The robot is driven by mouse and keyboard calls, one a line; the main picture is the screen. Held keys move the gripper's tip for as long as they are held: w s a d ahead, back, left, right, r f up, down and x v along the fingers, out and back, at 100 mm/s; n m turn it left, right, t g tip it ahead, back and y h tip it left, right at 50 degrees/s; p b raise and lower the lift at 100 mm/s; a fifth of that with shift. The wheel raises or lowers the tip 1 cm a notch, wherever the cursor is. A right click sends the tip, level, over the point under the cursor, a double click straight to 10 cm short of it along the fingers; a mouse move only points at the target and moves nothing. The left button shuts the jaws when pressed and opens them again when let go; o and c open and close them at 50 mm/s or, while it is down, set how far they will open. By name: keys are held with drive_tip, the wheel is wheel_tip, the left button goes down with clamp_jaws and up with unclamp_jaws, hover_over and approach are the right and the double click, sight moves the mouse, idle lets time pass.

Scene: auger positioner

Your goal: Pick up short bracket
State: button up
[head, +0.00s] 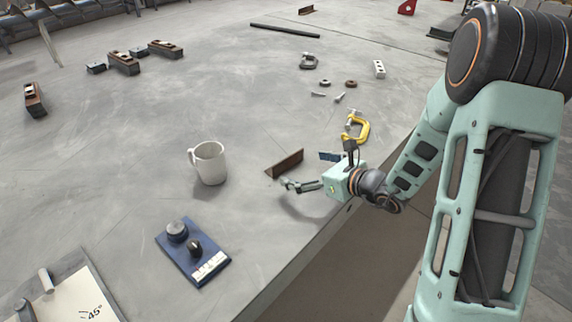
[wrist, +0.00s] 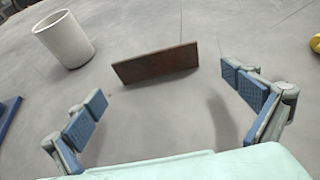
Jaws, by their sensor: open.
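A short brown, rusty-looking bracket (head: 286,163) lies on the grey table near its right edge, standing on its long side. In the wrist view the bracket (wrist: 156,65) sits ahead of my gripper (wrist: 168,88), roughly centred between the two blue-padded fingers. My gripper (head: 306,171) is open and empty, low over the table beside the bracket. The fingers show no contact with the bracket, and bare table shows between them.
A white mug (head: 209,164) stands left of the bracket. A yellow clamp (head: 356,128) lies beyond my gripper near the table edge. A blue plate with knobs (head: 190,252) lies at the front. Clear table surrounds the bracket's left side.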

sight(289, 164)
drive_tip(key=x, duration=0.4)
drive_tip(key=shift+s+a+f, duration=0.1)
drive_tip(key=shift+a, duration=0.05)
drive_tip(key=shift+c, duration=0.6)
drive_tip(key=c, duration=1.3)
